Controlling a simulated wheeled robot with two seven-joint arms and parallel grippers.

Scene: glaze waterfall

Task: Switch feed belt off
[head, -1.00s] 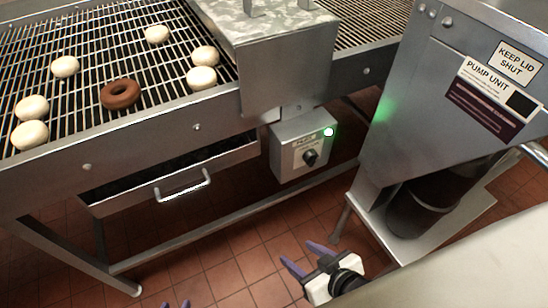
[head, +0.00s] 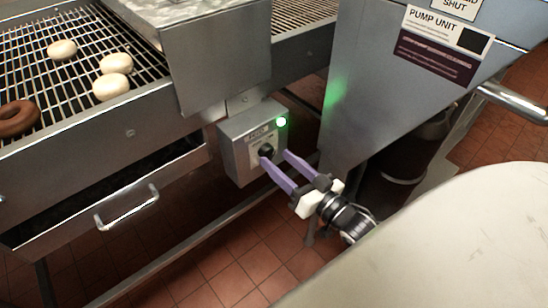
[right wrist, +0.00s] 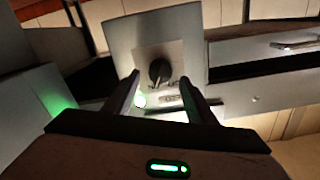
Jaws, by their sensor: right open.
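The feed belt's grey control box (head: 238,152) hangs under the conveyor frame in the head view. It has a black rotary knob (head: 266,150) and a lit green lamp (head: 281,121). My right gripper (head: 275,163) is open, its purple fingers pointing at the box face with the tips beside the knob. In the right wrist view the knob (right wrist: 160,70) lies between and just beyond the two fingertips (right wrist: 163,88). I cannot tell whether the fingers touch it. The green lamp (right wrist: 140,100) shows by the left finger. My left gripper is not in view.
The wire conveyor belt (head: 40,95) carries pale dough rings or buns (head: 112,87) and a brown doughnut (head: 14,119). A drawer handle (head: 127,208) sticks out left of the box. The pump unit (head: 375,90) stands close on the right.

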